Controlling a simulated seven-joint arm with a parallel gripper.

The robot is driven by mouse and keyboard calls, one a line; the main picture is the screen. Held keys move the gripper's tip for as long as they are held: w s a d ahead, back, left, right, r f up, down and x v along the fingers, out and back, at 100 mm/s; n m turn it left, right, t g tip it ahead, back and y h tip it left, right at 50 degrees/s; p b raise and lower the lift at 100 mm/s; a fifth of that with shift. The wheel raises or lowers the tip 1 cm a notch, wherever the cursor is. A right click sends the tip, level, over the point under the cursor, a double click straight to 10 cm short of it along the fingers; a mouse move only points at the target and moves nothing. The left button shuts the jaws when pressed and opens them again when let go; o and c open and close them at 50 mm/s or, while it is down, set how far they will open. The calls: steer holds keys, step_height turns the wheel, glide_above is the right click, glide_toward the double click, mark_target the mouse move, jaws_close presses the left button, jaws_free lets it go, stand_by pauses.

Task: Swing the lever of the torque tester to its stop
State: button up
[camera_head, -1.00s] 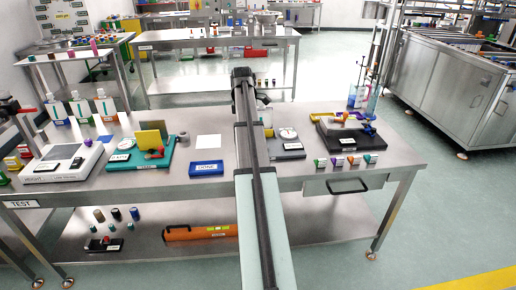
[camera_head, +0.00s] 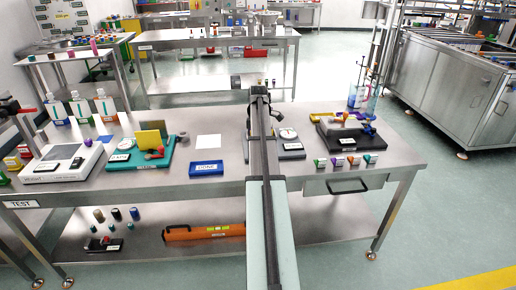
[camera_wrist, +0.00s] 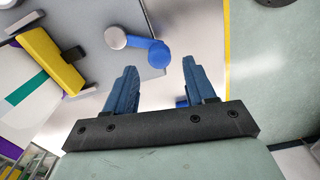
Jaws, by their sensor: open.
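A grey-based device with a white dial (camera_head: 288,133) stands on the table, partly hidden behind my arm; its label is too small to read. In the wrist view its grey plate (camera_wrist: 90,50) carries a lever with a silver pivot (camera_wrist: 115,38) and a rounded blue end (camera_wrist: 158,53). I take this as the torque tester. My gripper (camera_wrist: 158,72) is open and empty. In the wrist view the blue lever end appears between and beyond the fingertips; I see no contact. The head view hides the fingers behind my arm.
A yellow block (camera_wrist: 50,58) sits on the grey plate. A teal-based device (camera_head: 135,160) and blue tray (camera_head: 207,168) stand to the left. A black-based device (camera_head: 350,140) and several small coloured blocks (camera_head: 345,161) stand to the right. Bare table surrounds the white square (camera_head: 208,141).

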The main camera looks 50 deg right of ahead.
steer(key=shift+f, duration=1.9)
steer(key=shift+c, duration=0.4)
jaws_close()
